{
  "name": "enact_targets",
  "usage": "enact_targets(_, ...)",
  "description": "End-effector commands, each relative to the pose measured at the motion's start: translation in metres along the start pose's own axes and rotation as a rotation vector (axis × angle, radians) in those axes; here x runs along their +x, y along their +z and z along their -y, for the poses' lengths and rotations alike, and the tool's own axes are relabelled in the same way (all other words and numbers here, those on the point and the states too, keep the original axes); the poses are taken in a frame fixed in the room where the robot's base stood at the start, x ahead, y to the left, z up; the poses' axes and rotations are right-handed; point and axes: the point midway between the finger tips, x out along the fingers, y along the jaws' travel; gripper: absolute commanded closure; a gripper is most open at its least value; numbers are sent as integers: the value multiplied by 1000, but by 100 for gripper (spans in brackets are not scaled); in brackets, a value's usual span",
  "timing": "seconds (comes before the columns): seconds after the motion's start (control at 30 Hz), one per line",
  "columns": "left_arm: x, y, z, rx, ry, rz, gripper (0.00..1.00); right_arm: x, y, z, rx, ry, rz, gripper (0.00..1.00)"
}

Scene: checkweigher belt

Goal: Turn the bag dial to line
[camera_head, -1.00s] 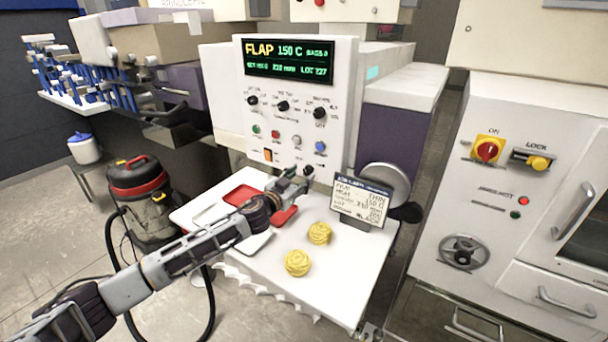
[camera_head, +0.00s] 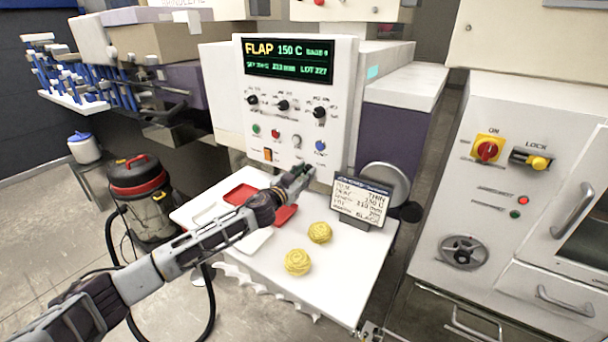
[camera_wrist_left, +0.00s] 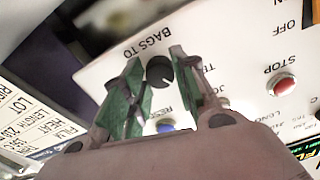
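The bag dial (camera_wrist_left: 160,72) is a small black round knob on the white control panel (camera_head: 290,145), beside the label "BAGS TO", which appears upside down in the left wrist view. In the head view my left gripper (camera_head: 299,180) is at the lower edge of the panel and hides the dial. In the left wrist view the green-padded fingers of my left gripper (camera_wrist_left: 158,88) are open, one on each side of the dial, with gaps visible beside it. I cannot tell how deep the fingertips reach. The dial's full scale is not readable. My right gripper is not in view.
A blue button (camera_wrist_left: 165,126) and red stop button (camera_wrist_left: 284,86) sit near the dial. Three black knobs are higher on the panel, under the green display (camera_head: 289,61). A text card (camera_head: 361,202) stands right of the gripper. Red tray (camera_head: 241,194) and yellow rolls (camera_head: 298,262) lie below.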

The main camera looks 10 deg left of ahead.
Motion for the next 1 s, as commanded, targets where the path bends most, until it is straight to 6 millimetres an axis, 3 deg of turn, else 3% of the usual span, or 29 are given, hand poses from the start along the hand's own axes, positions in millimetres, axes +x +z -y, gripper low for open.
enact_targets(0.13,0,0,0,0,0,0,95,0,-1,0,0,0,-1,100)
enact_targets(0.57,0,0,0,45,0,0,95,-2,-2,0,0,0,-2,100)
enact_targets(1.0,0,-1,0,258,0,0,95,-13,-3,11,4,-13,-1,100)
